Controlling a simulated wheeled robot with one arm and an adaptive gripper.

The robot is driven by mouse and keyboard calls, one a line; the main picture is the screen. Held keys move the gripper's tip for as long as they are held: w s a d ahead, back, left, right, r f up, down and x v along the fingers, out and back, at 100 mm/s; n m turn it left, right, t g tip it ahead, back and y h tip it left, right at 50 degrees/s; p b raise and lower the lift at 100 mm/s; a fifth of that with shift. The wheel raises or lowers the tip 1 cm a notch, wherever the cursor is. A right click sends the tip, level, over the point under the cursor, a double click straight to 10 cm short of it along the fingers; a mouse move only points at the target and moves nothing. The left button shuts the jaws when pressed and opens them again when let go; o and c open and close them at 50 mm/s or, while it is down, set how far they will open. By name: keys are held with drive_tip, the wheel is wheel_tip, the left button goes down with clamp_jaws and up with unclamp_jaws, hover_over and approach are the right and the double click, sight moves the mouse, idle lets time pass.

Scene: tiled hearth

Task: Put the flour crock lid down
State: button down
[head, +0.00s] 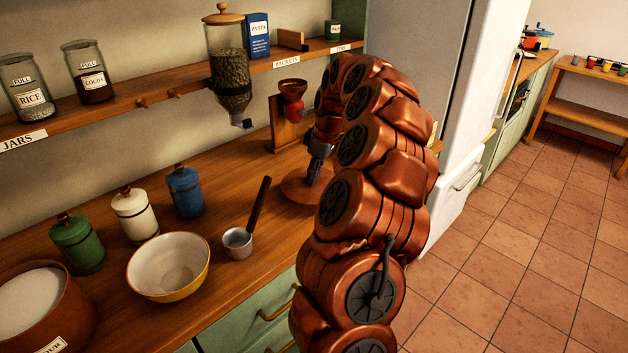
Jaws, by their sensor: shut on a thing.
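The flour crock (72,330) stands at the lower left of the counter. It is a brown round pot, open at the top, with white flour showing inside and a partly cut-off label. The flour crock lid (294,190) is a flat, round brown disc near the middle of the view, far to the right of the crock. My gripper (315,172) is above the lid and shut on it from above; the grasped part is hard to make out. I cannot tell whether the lid touches the counter. My arm hides what is right of it.
A measuring cup (238,242) with a dark handle and a yellow bowl (168,267) are left of the lid. Green, white and blue canisters (186,192) stand behind. A grinder (291,90) stands behind the lid. A dispenser (229,70) hangs from the shelf (180,85).

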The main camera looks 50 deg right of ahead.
sight(324, 186)
drive_tip(key=shift+w+d, duration=0.15)
drive_tip(key=shift+s+p+x, duration=0.2)
drive_tip(key=shift+p+x, duration=0.1)
drive_tip(key=shift+x, duration=0.55)
drive_tip(key=shift+s+p+x, duration=0.15)
drive_tip(key=shift+p+x, duration=0.1)
drive_tip(key=shift+x, duration=0.55)
drive_tip(key=shift+d+f, duration=0.15)
drive_tip(key=shift+f, duration=0.1)
drive_tip(key=c, duration=1)
unclamp_jaws()
drive_tip(key=b+v, duration=0.2)
drive_tip(key=v, duration=1)
drive_tip(key=shift+r, duration=0.2)
